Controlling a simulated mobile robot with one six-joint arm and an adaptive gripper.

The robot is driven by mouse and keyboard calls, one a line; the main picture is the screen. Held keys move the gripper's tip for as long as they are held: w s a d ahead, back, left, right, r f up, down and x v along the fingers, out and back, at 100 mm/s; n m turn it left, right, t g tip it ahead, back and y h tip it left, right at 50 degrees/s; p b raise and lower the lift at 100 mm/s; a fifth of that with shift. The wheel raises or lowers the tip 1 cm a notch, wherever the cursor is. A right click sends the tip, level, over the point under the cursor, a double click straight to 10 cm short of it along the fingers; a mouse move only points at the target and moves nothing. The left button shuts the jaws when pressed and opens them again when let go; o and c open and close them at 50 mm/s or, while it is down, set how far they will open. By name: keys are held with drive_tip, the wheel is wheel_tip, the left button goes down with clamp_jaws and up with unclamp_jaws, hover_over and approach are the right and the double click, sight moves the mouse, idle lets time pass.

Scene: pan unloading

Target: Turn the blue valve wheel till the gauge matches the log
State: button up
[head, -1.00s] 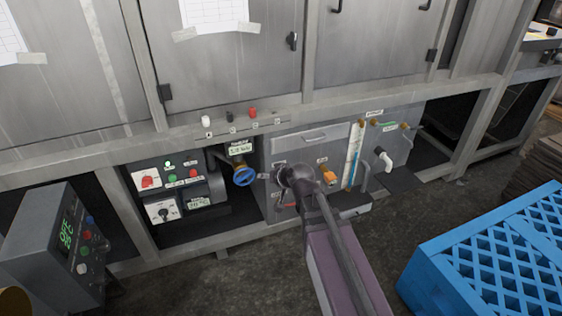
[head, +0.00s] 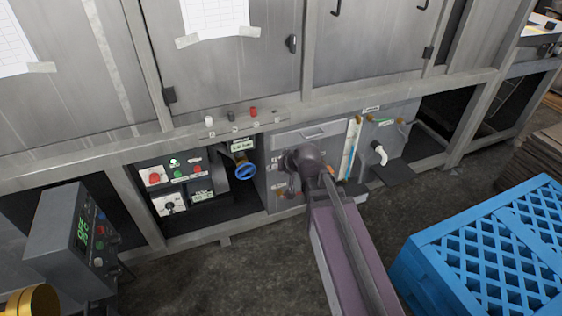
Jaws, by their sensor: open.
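The blue valve wheel (head: 245,171) sits on a brass fitting in the open bay under the grey cabinet, with a small label above it. My gripper (head: 291,187) is at the end of my dark arm, right of the wheel and apart from it, in front of the grey panel. It is small and partly hidden by my wrist; its jaws are open and I see nothing in them. A paper sheet (head: 214,14) is taped to the cabinet door; its writing is too small to read. I cannot make out a dial gauge for certain.
A switch box (head: 182,174) stands left of the wheel. A console (head: 66,235) with green digits is at the lower left. A sight tube (head: 352,148) and white elbow pipe (head: 380,155) are right of my arm. A blue crate (head: 425,255) fills the lower right.

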drive_tip(key=shift+p+v, duration=0.7)
drive_tip(key=shift+v, duration=0.25)
drive_tip(key=shift+w, duration=0.1)
drive_tip(key=m+y+b, duration=0.4)
drive_tip(key=y+b, duration=0.4)
drive_tip(key=b, duration=1.7)
approach(248, 172)
drive_tip(key=s+d, duration=0.2)
drive_tip(key=shift+w+r+t, duration=0.2)
drive_tip(key=shift+r+t, duration=0.1)
drive_tip(key=shift+r, duration=0.2)
drive_tip(key=shift+a, duration=0.15)
drive_tip(key=b+x, duration=0.2)
drive_tip(key=x, duration=0.5)
drive_tip(key=b+x, duration=0.2)
drive_tip(key=x, duration=0.4)
drive_tip(key=shift+w+a+f, duration=0.2)
drive_tip(key=shift+f, duration=0.1)
drive_tip(key=shift+c, duration=0.2)
